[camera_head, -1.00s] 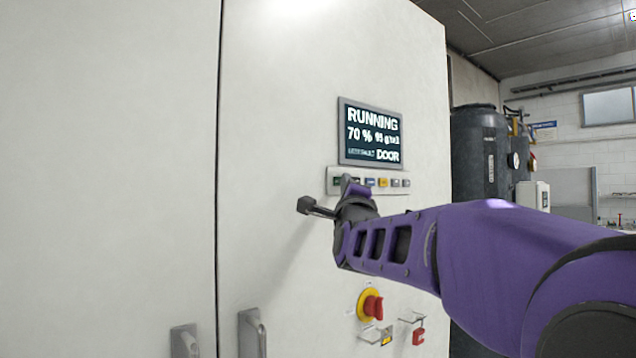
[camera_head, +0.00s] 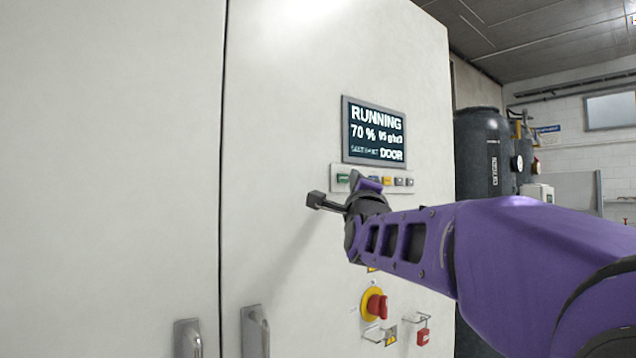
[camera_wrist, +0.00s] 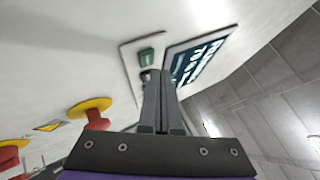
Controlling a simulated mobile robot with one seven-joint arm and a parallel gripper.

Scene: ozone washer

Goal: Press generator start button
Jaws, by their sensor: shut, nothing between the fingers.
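The button strip (camera_head: 408,183) is on a white cabinet door, below the display. The green button (camera_head: 342,178) is at its left end and also shows in the wrist view (camera_wrist: 147,55). I take it to be the start button; its lettering is too small to read. The display (camera_head: 374,130) reads RUNNING and 70 %. My gripper (camera_wrist: 160,78) is shut and empty, its fingertips near the strip, beside the green button and partly over the neighbouring button. I cannot tell whether they touch. In the head view my wrist hides the fingertips.
A red knob on a yellow disc (camera_head: 374,304) is below my arm, with a red padlock (camera_head: 423,336) at its right. Two door handles (camera_head: 255,332) (camera_head: 187,338) are at lower left. Dark tanks (camera_head: 483,150) stand behind the cabinet at right.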

